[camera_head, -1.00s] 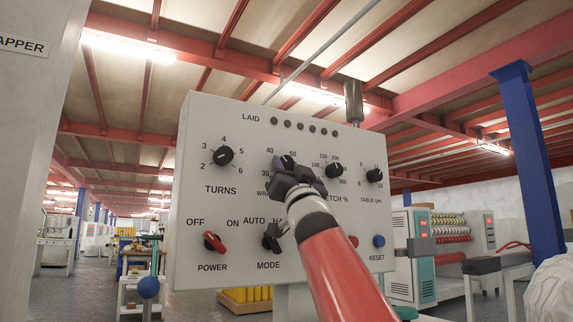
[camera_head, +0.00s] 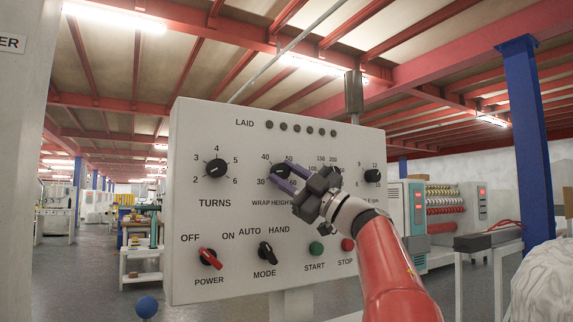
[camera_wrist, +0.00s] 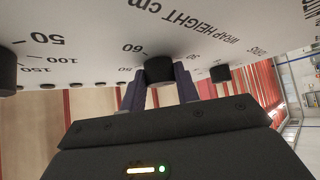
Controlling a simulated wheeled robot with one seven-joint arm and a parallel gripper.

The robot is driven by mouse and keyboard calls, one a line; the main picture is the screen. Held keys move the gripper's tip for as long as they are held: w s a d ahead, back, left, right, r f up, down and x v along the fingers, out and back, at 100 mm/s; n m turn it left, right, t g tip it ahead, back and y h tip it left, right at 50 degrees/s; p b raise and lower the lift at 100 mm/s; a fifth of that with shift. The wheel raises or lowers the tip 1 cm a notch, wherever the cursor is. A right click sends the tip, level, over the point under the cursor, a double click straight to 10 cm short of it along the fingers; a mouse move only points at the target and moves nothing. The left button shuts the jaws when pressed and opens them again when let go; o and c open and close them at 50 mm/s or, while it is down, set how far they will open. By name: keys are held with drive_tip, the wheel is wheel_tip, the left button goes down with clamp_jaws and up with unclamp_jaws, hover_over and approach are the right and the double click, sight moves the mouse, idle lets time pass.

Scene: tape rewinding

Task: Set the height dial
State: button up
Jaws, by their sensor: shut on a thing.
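The wrap height dial (camera_head: 281,170) is a dark round knob on the grey control panel (camera_head: 190,270), with 30, 40 and 50 readable around it in the head view. My gripper (camera_head: 284,174) has its bluish fingers on the two sides of this dial and is shut on it. In the wrist view the dial (camera_wrist: 159,69) sits between the two fingers (camera_wrist: 160,92), with 60 printed beside it. The dial's pointer is hidden, so I cannot tell its setting. My gripper body covers part of the scale and label.
The turns dial (camera_head: 216,168) is to the left. The stretch dial is mostly hidden by my gripper; the table speed dial (camera_head: 372,176) is further right. Below are the red power switch (camera_head: 208,254), mode switch (camera_head: 266,252), green start button (camera_head: 316,248) and red stop button (camera_head: 347,245).

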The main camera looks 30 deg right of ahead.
drive_tip(key=n+g, duration=0.4)
drive_tip(key=n, duration=0.1)
drive_tip(key=shift+d+r+y, duration=0.1)
drive_tip(key=shift+r+y, duration=0.1)
drive_tip(key=shift+y, duration=0.2)
drive_tip(key=shift+n+g, duration=0.3)
drive_tip(key=shift+n, duration=0.1)
drive_tip(key=o, duration=1)
drive_tip(key=v, duration=0.7)
drive_tip(key=shift+s+d+f+b, duration=0.2)
drive_tip(key=shift+s+b, duration=0.1)
drive_tip(key=shift+b, duration=0.1)
